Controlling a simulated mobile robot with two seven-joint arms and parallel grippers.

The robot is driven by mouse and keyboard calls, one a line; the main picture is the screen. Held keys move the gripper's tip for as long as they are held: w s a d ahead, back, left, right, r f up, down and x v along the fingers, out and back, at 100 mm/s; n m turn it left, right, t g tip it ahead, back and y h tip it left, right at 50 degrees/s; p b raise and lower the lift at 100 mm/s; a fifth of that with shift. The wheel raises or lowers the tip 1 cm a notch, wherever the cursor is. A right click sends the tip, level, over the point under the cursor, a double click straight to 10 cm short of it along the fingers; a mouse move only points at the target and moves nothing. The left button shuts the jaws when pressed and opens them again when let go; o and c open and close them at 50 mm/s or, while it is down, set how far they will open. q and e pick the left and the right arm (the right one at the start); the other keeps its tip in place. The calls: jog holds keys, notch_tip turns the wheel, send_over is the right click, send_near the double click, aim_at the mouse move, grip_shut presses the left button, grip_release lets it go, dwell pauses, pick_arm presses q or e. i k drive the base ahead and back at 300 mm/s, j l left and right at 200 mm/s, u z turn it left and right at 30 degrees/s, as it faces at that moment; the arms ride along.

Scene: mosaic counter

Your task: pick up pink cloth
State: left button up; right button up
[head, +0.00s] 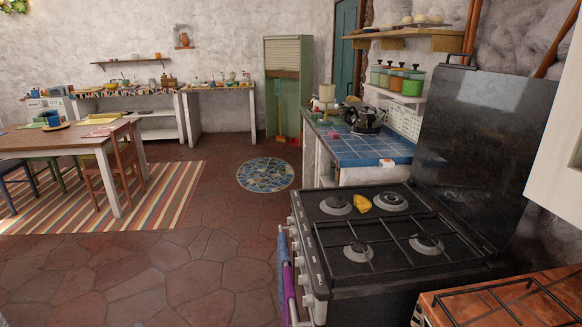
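A small pink item (333,134) lies on the blue-tiled counter (372,153), left of the dark kettle; it is too small to tell whether it is the pink cloth. A purple-pink cloth (288,291) hangs at the front of the stove, below a blue cloth (283,252). A flat, pinkish cloth-like piece (101,132) lies near the right end of the wooden table at left. Neither of my grippers shows in the head view.
A black stove (385,240) with a raised lid and a yellow item (362,202) on top stands close in front. A dark kettle (364,120) is on the tiled counter. Open stone floor (205,260) lies left of the stove, with a round mosaic mat (266,174) beyond.

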aim_at(333, 136)
jog(key=i+j+u, duration=0.3)
jog(key=i+j, duration=0.15)
jog(key=i+j+u, duration=0.25)
jog(key=i+j, duration=0.15)
jog(key=i, duration=0.15)
jog(key=i+j+u, duration=0.3)
jog(key=i, duration=0.2)
jog(key=i+z, duration=0.3)
jog(key=i, duration=0.45)
jog(key=i+z, duration=0.3)
jog(key=i, duration=0.45)
jog(key=i+l+z, duration=0.1)
jog(key=i+z, duration=0.75)
jog(key=i+j+z, duration=0.4)
jog(key=i, duration=0.15)
jog(key=l, duration=0.1)
